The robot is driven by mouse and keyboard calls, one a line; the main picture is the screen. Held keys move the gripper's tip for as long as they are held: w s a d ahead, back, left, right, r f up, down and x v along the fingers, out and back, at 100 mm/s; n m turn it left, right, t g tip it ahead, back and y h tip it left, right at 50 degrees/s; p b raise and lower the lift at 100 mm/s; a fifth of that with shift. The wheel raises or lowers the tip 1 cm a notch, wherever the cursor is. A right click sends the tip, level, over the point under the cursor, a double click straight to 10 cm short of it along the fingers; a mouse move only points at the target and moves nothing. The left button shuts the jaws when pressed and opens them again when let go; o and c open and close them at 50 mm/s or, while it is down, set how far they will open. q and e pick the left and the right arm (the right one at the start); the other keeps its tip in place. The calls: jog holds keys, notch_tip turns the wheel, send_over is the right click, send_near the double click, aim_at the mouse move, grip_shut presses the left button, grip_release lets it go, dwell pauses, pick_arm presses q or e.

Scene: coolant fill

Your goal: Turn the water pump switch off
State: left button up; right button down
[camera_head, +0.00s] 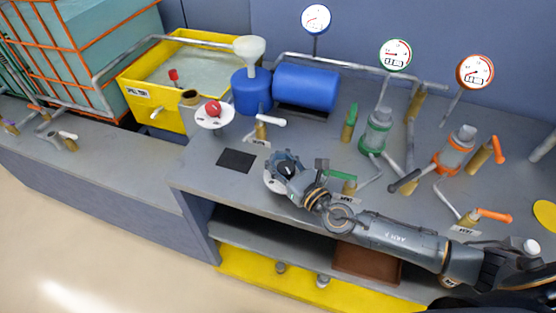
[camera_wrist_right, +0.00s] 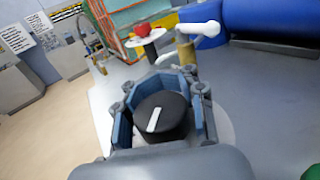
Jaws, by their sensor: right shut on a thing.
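The water pump switch is a round black knob (camera_wrist_right: 160,113) with a white pointer bar, on a pale round base on the grey bench top. In the right wrist view the pointer bar is tilted slightly from upright. My right gripper (camera_head: 284,170) reaches down at the bench's front edge with its fingers shut around the knob. The fingers also show on both sides of the knob in the right wrist view. In the head view the gripper hides most of the knob, and part of the pale base (camera_head: 271,183) shows beside it. My left gripper is not in view.
A red button on a white stand (camera_head: 213,112) and a white-handled valve (camera_head: 265,124) are behind the gripper. A blue tank (camera_head: 306,87), a yellow tub (camera_head: 140,93) and several gauges stand at the back. A green-handled valve (camera_head: 345,180) is close beside my right arm.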

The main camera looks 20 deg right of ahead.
jog(key=shift+s+a+f, duration=0.1)
jog(key=shift+s+f, duration=0.1)
jog(key=shift+f, duration=0.1)
jog(key=c, duration=1.1)
grip_release()
jog(key=shift+o, duration=0.3)
jog(key=shift+r, duration=0.2)
jog(key=v, duration=1.2)
jog(key=shift+d, duration=0.25)
